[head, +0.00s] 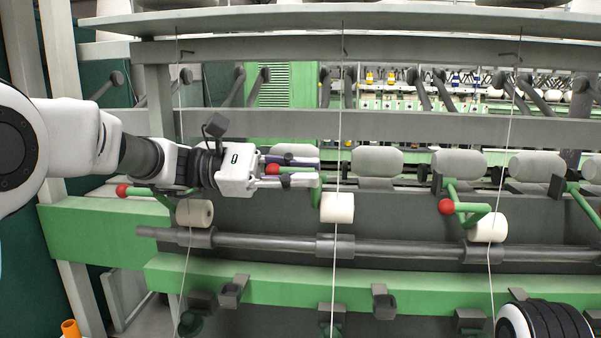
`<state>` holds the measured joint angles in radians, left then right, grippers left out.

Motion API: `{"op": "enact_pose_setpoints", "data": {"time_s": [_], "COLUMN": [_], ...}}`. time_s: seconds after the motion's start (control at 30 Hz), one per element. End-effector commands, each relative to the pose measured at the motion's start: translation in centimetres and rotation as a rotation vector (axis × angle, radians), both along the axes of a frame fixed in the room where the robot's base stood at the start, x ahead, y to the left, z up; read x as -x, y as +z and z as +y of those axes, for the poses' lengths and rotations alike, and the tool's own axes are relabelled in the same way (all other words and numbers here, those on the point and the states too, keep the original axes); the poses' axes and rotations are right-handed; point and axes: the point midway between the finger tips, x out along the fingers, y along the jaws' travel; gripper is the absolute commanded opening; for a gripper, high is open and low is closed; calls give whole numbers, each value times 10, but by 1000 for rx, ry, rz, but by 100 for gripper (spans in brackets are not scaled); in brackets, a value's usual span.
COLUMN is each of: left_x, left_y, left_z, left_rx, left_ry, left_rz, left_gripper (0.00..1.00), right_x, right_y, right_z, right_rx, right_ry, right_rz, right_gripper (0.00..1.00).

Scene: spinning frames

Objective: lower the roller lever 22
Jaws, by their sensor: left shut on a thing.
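A green lever with a red ball knob (272,170) is at the middle left of the head view, above the long grey bar. My left gripper (316,172) reaches in from the left and is shut around this lever, with the knob between its fingers. Part of the lever is hidden by the fingers. A white roller (337,208) is beside and below the fingertips, above the grey bar (390,247). No lever number is legible.
Other levers have red knobs at the left (122,190) and right (446,206). White rollers (193,212) (488,228) are near the bar. Several large pale rollers (377,161) line the back. A thin thread (338,110) hangs close to my left fingertips. A green beam (400,287) crosses below.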

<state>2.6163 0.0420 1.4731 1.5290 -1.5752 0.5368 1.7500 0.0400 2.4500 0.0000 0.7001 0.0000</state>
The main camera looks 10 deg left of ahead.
Motion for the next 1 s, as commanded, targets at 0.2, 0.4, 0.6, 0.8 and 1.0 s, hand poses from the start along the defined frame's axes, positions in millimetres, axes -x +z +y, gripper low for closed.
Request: {"op": "enact_pose_setpoints", "data": {"time_s": [0.2, 0.4, 0.6, 0.8, 1.0], "left_x": [0, 0, 0, 0, 0], "left_y": [-1, -1, -1, -1, 12], "left_z": [0, 0, 0, 0, 0], "left_rx": [-1, -1, -1, 1, 1], "left_ry": [1, 1, 1, 1, 1], "left_rz": [0, 0, 1, 1, -3], "left_gripper": [0, 25, 40, 40, 40], "right_x": [0, 0, 0, 0, 0], "right_y": [0, 0, 0, 0, 0], "right_z": [0, 0, 0, 0, 0], "right_rx": [0, 0, 0, 0, 0], "right_ry": [0, 0, 0, 0, 0], "right_rz": [0, 0, 0, 0, 0], "right_gripper": [40, 40, 40, 40, 40]}}
